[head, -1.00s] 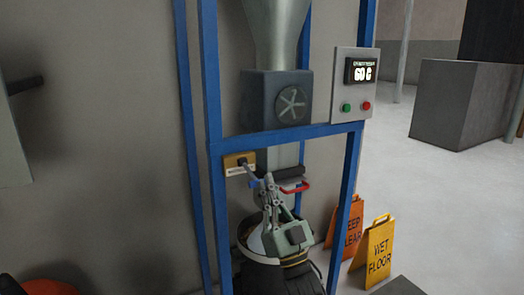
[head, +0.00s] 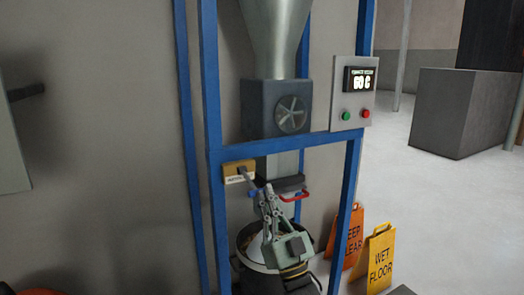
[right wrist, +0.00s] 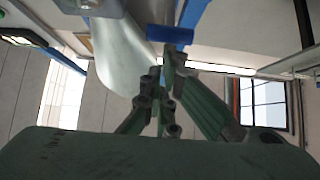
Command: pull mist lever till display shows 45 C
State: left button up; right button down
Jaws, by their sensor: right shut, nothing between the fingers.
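The mist lever's yellow-brown box (head: 239,168), with a white label too small to read, is on the blue frame in the head view. A short lever with a blue end (head: 252,193) slants down from it. My right gripper (head: 264,189) is shut and empty, with its fingertips close beside the blue end. In the right wrist view a blue bar (right wrist: 170,34) crosses just beyond the fingertips (right wrist: 172,50); contact cannot be told. The display (head: 361,80) on the grey panel appears to read 60 C. My left gripper is not in view.
A red handle (head: 295,196) is right of my gripper, below the chute box (head: 277,110). A round bin (head: 246,243) stands below, partly hidden by my arm. Blue frame posts (head: 351,185) flank the space. Orange (head: 347,240) and yellow (head: 378,255) floor signs stand to the right.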

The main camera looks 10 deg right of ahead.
jog(key=v, duration=1.2)
pick_arm(q)
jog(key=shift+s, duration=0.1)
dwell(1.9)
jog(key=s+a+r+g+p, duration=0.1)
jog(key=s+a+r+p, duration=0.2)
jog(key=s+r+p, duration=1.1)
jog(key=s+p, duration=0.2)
jog(key=p, duration=1.3)
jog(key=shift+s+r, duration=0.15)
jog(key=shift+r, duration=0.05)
pick_arm(e)
notch_tip(320, 180, up, 23)
jog(key=w+g+h, duration=0.2)
jog(key=g, duration=0.5)
jog(key=shift+w+a+f+g+h, duration=0.25)
jog(key=shift+a+g+h, duration=0.05)
jog(key=shift+a, duration=0.15)
